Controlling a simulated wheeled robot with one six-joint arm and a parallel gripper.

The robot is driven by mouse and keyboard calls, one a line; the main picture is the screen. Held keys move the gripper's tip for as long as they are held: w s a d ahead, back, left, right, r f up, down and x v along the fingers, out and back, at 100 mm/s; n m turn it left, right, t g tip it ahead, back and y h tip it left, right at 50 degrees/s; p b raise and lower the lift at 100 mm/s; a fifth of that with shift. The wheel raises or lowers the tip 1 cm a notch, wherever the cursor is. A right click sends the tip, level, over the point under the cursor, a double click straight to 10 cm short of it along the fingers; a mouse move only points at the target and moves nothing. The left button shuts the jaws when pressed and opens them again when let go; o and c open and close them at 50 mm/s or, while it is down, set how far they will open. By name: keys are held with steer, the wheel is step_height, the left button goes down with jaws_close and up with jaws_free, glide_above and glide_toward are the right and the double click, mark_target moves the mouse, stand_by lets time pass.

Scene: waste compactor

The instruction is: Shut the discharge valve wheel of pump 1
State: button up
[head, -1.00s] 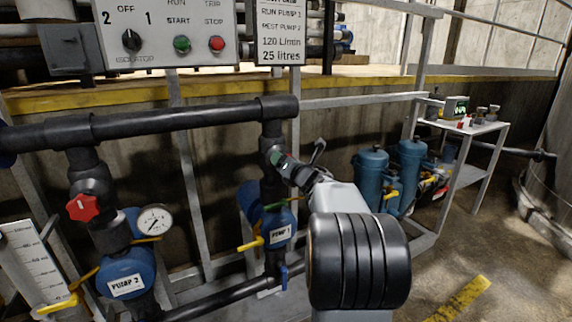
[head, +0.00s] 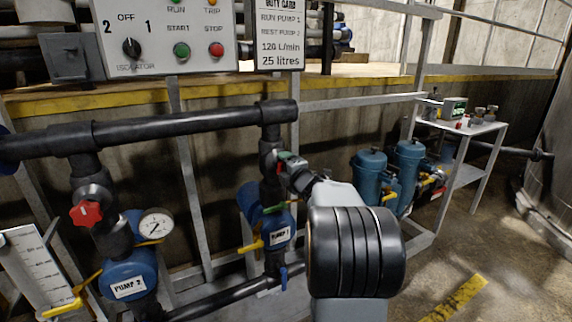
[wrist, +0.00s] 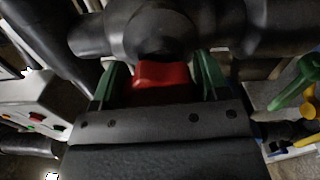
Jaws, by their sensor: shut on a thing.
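The red valve wheel (wrist: 162,76) of pump 1 sits between the two green fingers of my gripper (wrist: 160,82) in the wrist view, against a dark pipe body. My gripper is shut on it, with a finger on each side. In the head view my gripper (head: 286,160) is at the black riser pipe (head: 268,150) above the blue pump 1 (head: 277,228). The wheel is hidden there behind the gripper. How far the wheel is turned cannot be told.
Pump 2 (head: 128,272), with its own red wheel (head: 86,213) and a gauge (head: 156,224), stands to the left. A control panel (head: 165,35) hangs above. Near pump 1 are a green handle (wrist: 297,84) and a yellow handle (head: 250,246). Blue canisters (head: 369,176) stand right.

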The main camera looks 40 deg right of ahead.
steer(key=m+p, duration=0.2)
steer(key=m, duration=0.2)
steer(key=shift+m, duration=0.3)
steer(key=m+p, duration=0.2)
steer(key=m, duration=0.2)
steer(key=shift+m, duration=0.3)
steer(key=m+p, duration=0.2)
steer(key=m, duration=0.2)
steer(key=shift+a+f+m+p, duration=0.1)
steer(key=shift+m+p, duration=0.2)
steer(key=shift+p, duration=0.1)
steer(key=m+p, duration=0.2)
steer(key=m, duration=0.2)
steer(key=m+p, duration=0.2)
steer(key=m, duration=0.2)
steer(key=shift+a, duration=0.1)
steer(key=m+p, duration=0.2)
steer(key=m, duration=0.2)
steer(key=shift+a+m+p, duration=0.1)
steer(key=shift+m+p, duration=0.2)
steer(key=shift+p, duration=0.05)
steer(key=m+p, duration=0.2)
steer(key=m, duration=0.2)
steer(key=shift+m+p, duration=0.7)
steer(key=shift+m, duration=1)
